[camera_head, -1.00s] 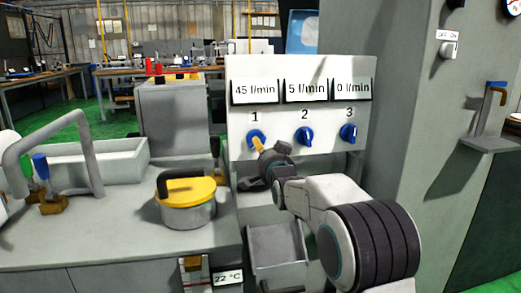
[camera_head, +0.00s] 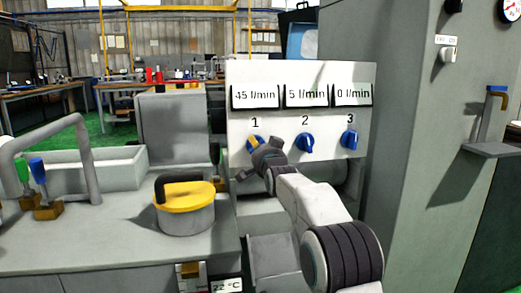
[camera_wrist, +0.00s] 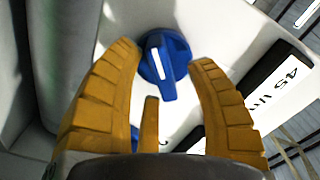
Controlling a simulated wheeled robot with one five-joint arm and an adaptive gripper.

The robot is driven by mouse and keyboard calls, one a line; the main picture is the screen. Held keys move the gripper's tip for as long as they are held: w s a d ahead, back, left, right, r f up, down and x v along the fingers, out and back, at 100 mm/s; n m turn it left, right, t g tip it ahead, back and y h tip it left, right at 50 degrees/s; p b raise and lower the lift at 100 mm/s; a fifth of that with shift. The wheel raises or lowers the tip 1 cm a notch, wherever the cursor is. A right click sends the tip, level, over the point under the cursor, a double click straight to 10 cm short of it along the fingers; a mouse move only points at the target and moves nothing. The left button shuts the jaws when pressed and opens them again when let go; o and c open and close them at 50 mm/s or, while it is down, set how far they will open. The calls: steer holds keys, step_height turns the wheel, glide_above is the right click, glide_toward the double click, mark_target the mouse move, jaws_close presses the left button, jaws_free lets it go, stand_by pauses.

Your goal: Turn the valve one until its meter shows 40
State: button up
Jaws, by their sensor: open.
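The white valve panel (camera_head: 345,180) carries three blue knobs under labels 1, 2 and 3. Valve one (camera_head: 254,141) is at the left, partly hidden behind my gripper (camera_head: 262,150). Its meter (camera_head: 255,96) reads 45 l/min. In the wrist view, valve one (camera_wrist: 166,62) is a blue knob with a white line, just ahead of the yellow fingertips. My gripper (camera_wrist: 165,60) is open, with one finger on each side of the knob. I cannot tell whether the fingers touch it.
Valve two (camera_head: 305,143), with a meter (camera_head: 306,95) at 5 l/min, and valve three (camera_head: 349,139), with a meter (camera_head: 352,95) at 0 l/min, are to the right. A yellow-lidded pot (camera_head: 185,207) stands on the counter to the left. A grey wall (camera_head: 425,150) rises at right.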

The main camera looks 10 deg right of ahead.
steer(key=shift+w, duration=0.2)
steer(key=shift+o, duration=0.2)
jaws_close()
stand_by(0.4)
